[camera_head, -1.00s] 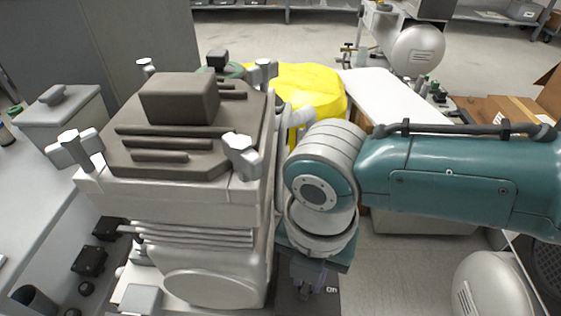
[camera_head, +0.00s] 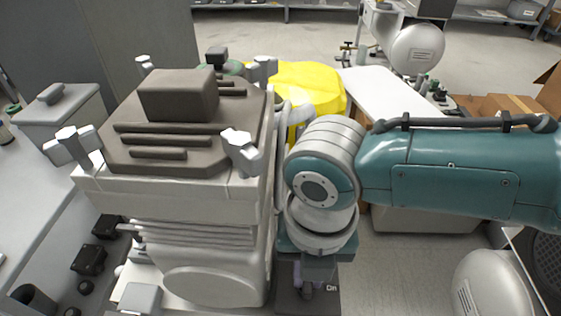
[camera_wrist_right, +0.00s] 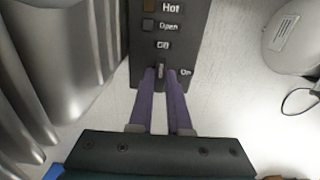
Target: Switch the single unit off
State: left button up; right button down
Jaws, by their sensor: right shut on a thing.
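The single unit is a large grey compressor (camera_head: 200,225) with a dark brown top, filling the left-middle of the head view. Its dark control panel (camera_wrist_right: 178,45) shows in the right wrist view, with the labels Hot, Open and Off in a column and On at the lower right. A small grey switch lever (camera_wrist_right: 161,69) stands below the Off label. My right gripper (camera_wrist_right: 160,75) has its two purple fingers on either side of the lever, shut on it. In the head view, my right gripper (camera_head: 306,287) is low beside the compressor, partly hidden by my wrist. My left gripper is not in view.
A yellow object (camera_head: 310,88) lies behind the compressor. A white-topped table or bench (camera_head: 385,95) stands at the back right. A rounded silver tank (camera_head: 490,285) is at the lower right. Grey floor (camera_head: 410,265) is open between them.

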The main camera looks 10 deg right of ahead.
jog(key=c, duration=0.9)
grip_release()
jog(key=shift+o, duration=0.2)
notch_tip(320, 180, up, 10)
jog(key=p, duration=0.5)
